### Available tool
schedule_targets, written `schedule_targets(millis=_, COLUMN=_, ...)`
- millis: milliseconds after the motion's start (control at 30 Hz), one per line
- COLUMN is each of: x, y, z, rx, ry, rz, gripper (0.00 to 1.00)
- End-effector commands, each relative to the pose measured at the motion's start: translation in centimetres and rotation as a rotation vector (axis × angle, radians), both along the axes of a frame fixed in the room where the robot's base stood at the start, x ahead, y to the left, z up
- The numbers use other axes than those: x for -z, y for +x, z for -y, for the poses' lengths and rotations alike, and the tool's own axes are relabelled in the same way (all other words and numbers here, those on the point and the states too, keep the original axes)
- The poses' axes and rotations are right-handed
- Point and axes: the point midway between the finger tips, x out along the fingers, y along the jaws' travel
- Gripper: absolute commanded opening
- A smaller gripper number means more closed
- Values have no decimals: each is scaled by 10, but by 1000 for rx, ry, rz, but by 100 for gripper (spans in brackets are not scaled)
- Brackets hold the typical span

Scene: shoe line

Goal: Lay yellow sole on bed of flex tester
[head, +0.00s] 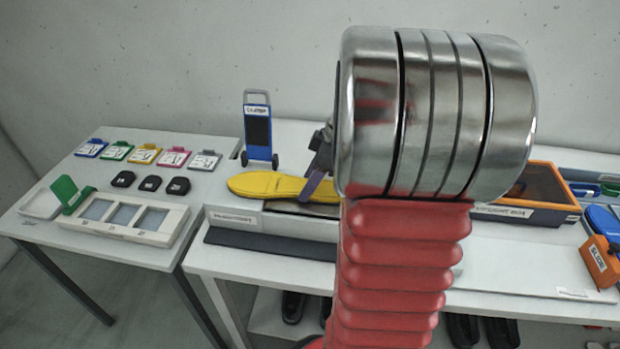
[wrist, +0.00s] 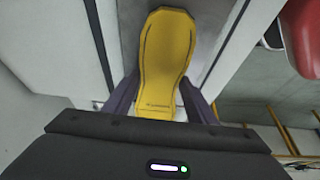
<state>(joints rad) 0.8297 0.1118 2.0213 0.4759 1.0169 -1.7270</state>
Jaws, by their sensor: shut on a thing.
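The yellow sole (head: 275,186) is held roughly level over a low white unit with a label on its front (head: 233,217), at the left end of the long bench. The label is too small to read, and I cannot tell whether this unit is the flex tester or whether the sole touches it. My gripper (head: 318,175) is shut on the sole's right end, partly hidden by my wrist in the head view. In the wrist view, its two purple fingers grip the sole (wrist: 167,55) on both sides near the close end.
A blue trolley-like stand (head: 257,130) rises just behind the sole. Coloured tags and black pads (head: 150,183) lie on the left table beside a white three-window tray (head: 167,235). An orange box (head: 545,190) stands to the right. Dark shoes sit on the shelf below.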

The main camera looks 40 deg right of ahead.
Motion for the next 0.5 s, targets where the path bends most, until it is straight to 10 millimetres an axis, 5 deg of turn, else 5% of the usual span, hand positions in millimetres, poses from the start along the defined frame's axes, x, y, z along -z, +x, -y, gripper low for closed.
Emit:
schedule_targets(millis=67, x=0, y=0, z=0, rx=0, ry=0, rz=0, gripper=23)
schedule_targets(millis=100, x=0, y=0, z=0, rx=0, ry=0, rz=0, gripper=52)
schedule_targets(millis=400, x=0, y=0, z=0, rx=0, ry=0, rz=0, gripper=73)
schedule_targets(millis=500, x=0, y=0, z=0, rx=0, ry=0, rz=0, gripper=73)
